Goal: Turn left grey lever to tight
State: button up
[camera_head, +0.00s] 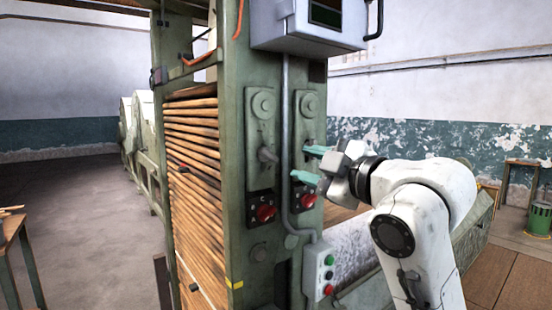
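The left grey lever (267,154) sticks out from the left green panel (262,120) on the machine's front post. A round grey disc is above it and a red knob (265,213) on a black lettered plate is below it. The label for tight cannot be read. My gripper (306,164) is open, with its two teal fingers apart, one above the other. It is in front of the right panel (307,110), to the right of the left lever and apart from it. A right-hand lever (308,142) shows only partly near the upper finger.
A grey conduit (285,130) runs down between the panels to a button box (325,270). A grey cabinet (305,25) overhangs above. Stacked wooden slats (195,170) fill the machine's left side. A wooden table (12,235) stands far left, with open floor between.

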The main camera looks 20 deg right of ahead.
aim_at(271, 156)
jog(key=p+x, duration=0.1)
jog(key=x, duration=0.9)
jog(key=shift+f+p, duration=0.15)
jog(key=shift+p, duration=0.25)
grip_shut()
